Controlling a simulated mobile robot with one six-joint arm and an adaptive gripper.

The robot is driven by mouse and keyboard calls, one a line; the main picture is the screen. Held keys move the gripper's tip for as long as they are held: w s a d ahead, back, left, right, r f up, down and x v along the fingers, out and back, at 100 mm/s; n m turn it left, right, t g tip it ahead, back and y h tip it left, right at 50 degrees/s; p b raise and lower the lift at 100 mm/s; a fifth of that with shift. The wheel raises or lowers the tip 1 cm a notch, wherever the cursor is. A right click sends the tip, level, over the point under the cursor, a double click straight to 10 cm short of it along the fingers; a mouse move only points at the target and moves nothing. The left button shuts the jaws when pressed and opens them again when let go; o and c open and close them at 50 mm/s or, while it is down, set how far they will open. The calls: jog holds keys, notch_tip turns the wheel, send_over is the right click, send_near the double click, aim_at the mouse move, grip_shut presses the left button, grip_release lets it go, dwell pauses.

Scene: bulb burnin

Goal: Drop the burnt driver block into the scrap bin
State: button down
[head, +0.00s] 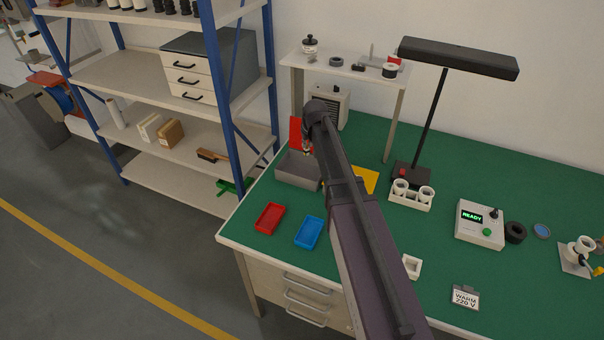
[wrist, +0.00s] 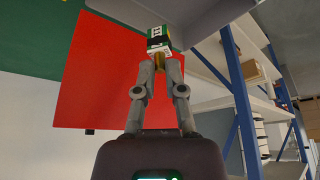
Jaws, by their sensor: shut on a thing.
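My gripper (wrist: 160,68) is shut on a small block (wrist: 158,40) with green, white and dark faces and a brass-coloured part between the fingers; I take it as the driver block. In the head view my gripper (head: 308,148) is small and partly hidden by my arm, at the back left of the green bench. The grey open bin (head: 298,183) stands there, close below and beside the gripper. A grey wall of it (wrist: 205,22) shows at the top of the wrist view, near the block. I cannot tell whether the block is over the opening.
A red panel (head: 295,132) stands behind the bin. A red tray (head: 269,218) and a blue tray (head: 309,232) lie in front. A blue-posted shelf rack (head: 225,100) is close on the left. A lamp (head: 428,120) and white cup holder (head: 410,202) stand to the right.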

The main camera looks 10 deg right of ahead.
aim_at(307, 154)
jog(key=shift+f+b, duration=2.3)
jog(key=shift+f, duration=0.2)
jog(key=c, duration=0.6)
grip_release()
jog(key=shift+c, duration=0.2)
jog(key=shift+s, duration=0.1)
jog(key=s+m+g+p, duration=0.1)
jog(key=s+g, duration=0.3)
jog(key=s, duration=2.5)
jog(key=shift+s+a+r+p, duration=0.2)
jog(key=shift+a+r+p, duration=0.15)
jog(key=shift+a+p, duration=0.15)
